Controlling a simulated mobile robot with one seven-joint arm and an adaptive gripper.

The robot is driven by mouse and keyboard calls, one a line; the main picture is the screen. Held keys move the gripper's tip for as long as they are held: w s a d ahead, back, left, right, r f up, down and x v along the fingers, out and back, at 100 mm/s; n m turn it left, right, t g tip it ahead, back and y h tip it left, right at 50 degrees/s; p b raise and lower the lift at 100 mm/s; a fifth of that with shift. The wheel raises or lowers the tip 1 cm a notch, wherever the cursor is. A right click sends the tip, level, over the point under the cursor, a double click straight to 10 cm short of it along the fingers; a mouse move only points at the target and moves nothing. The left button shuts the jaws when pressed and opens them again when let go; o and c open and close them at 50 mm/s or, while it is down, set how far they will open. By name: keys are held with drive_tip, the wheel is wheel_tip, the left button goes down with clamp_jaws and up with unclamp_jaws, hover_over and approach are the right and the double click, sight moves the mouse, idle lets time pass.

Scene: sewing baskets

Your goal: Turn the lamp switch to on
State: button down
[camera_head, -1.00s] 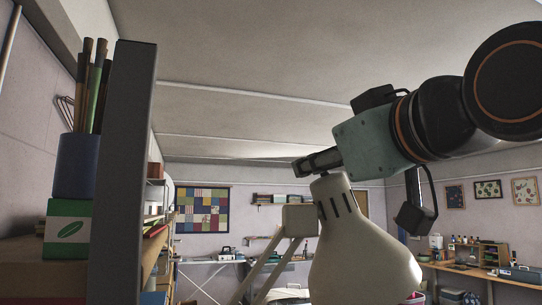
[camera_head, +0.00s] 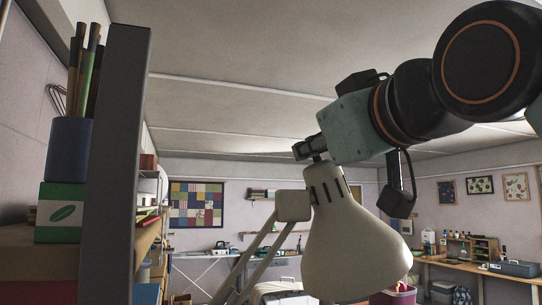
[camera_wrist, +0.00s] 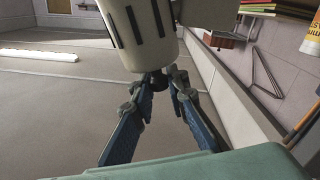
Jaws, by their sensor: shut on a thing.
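The desk lamp (camera_head: 348,245) has a cream, bell-shaped shade with dark vent slots and hangs from a jointed arm. Its small dark switch (camera_head: 318,159) sticks up from the top of the shade. My gripper (camera_head: 307,150) reaches in from the right, with its fingers at the switch. In the wrist view, the blue-grey fingers (camera_wrist: 158,84) converge on the dark switch (camera_wrist: 157,79) just below the slotted shade (camera_wrist: 142,35). My gripper is shut on the switch, which the fingertips partly hide. I cannot tell the switch's setting.
A grey shelf upright (camera_head: 117,150) stands at the near left, beside a blue pencil cup (camera_head: 68,145) and a green box (camera_head: 61,212). The lamp's support arm (camera_head: 262,250) runs down left of the shade. Open room lies behind the lamp.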

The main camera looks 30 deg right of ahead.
drive_tip(key=shift+m+h+b, duration=0.5)
drive_tip(key=shift+h+b, duration=0.1)
drive_tip(key=shift+h, duration=0.1)
drive_tip(key=c, duration=1.8)
unclamp_jaws()
drive_tip(key=shift+c, duration=0.2)
drive_tip(key=v, duration=1.2)
